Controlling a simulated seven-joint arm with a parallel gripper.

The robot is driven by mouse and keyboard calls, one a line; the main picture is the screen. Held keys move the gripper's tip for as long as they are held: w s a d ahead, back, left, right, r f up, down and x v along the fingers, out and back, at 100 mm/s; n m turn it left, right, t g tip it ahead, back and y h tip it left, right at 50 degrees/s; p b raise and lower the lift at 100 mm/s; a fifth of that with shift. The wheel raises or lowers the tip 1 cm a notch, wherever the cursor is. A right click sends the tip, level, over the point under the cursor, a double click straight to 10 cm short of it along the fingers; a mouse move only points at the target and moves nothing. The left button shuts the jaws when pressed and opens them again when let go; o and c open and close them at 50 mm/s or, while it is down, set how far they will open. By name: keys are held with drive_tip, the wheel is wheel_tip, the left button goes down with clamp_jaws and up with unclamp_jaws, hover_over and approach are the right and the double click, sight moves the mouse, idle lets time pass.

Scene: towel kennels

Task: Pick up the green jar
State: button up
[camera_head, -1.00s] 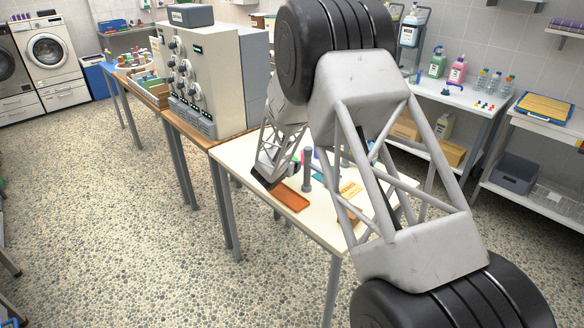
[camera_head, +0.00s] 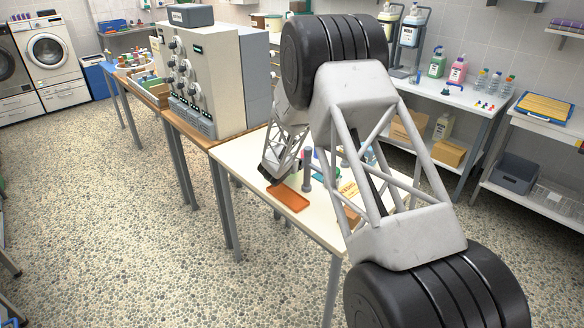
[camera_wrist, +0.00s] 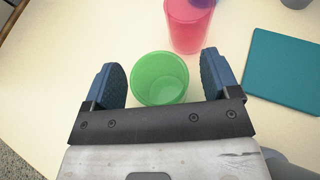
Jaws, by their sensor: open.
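The green jar (camera_wrist: 160,78) stands on the cream table top (camera_wrist: 75,45) in the wrist view. It looks like an open, see-through cup seen from above. My gripper (camera_wrist: 162,80) is open, with one dark blue finger on each side of the jar in the picture. The left finger has a gap to the jar; the right finger is nearer its rim, and I cannot tell whether it touches. In the head view my arm largely hides the gripper and the jar.
A pink-red cup (camera_wrist: 188,25) stands just beyond the jar, with something purple at its top. A teal flat block (camera_wrist: 285,70) lies to the right. In the head view an orange tray (camera_head: 290,197) and a grey post (camera_head: 306,170) are on the table.

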idle(0.4)
drive_tip(key=c, duration=1)
drive_tip(key=shift+r, duration=0.15)
drive_tip(key=shift+r, duration=4.9)
